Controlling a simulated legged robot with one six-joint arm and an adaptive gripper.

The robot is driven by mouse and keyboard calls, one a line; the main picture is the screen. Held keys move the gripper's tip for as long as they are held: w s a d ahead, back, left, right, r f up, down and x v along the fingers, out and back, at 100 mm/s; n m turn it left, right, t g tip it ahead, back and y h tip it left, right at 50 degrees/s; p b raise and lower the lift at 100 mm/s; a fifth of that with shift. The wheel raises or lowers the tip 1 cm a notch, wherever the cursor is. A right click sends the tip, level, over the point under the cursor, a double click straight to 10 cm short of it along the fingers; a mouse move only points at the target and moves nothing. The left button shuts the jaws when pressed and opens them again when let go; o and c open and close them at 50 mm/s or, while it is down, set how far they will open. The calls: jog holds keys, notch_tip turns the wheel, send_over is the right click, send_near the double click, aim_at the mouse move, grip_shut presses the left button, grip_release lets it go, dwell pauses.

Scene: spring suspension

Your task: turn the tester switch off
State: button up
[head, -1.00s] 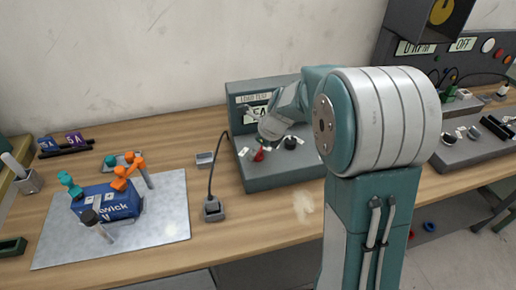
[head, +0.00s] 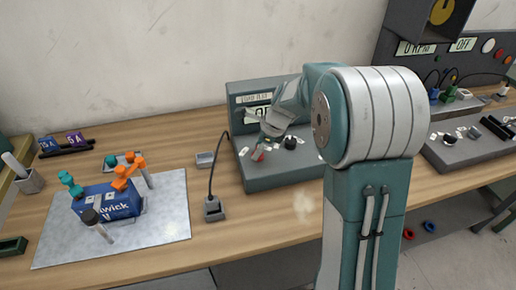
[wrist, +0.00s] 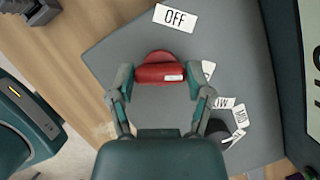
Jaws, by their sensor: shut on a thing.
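The grey tester (head: 270,180) stands on the bench, and its screen (head: 257,112) shows a word starting "OF", partly hidden by my arm. The red switch (head: 258,156) sits on the tester's top panel. In the wrist view the red switch (wrist: 161,73) lies between my fingertips, its handle across them, beside the "OFF" label (wrist: 176,18). My gripper (wrist: 162,84) is shut on the switch. In the head view my gripper (head: 266,146) reaches down to the switch, its fingers hard to make out.
A black knob (head: 290,143) is right of the switch; it shows close to my right finger in the wrist view (wrist: 216,130). A cable stand (head: 213,208) stands left of the tester. A blue battery (head: 112,202) with clamps sits on a metal plate (head: 165,235).

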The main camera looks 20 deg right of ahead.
jog(key=n+g, duration=0.1)
jog(key=n, duration=0.2)
jog(key=shift+f+n, duration=0.15)
jog(key=shift+n, duration=0.25)
jog(key=n+g, duration=0.1)
jog(key=n, duration=0.2)
jog(key=shift+w+n+g, duration=0.1)
jog(key=shift+n+g, duration=0.2)
jog(key=shift+g, duration=0.1)
jog(key=n+g, duration=0.1)
jog(key=n, duration=0.3)
jog(key=shift+g, duration=0.3)
jog(key=shift+n+g+h, duration=0.3)
jog(key=shift+n+h, duration=0.2)
jog(key=shift+n, duration=0.8)
jog(key=shift+w, duration=0.1)
jog(key=o, duration=1.1)
jog(key=shift+o, duration=0.2)
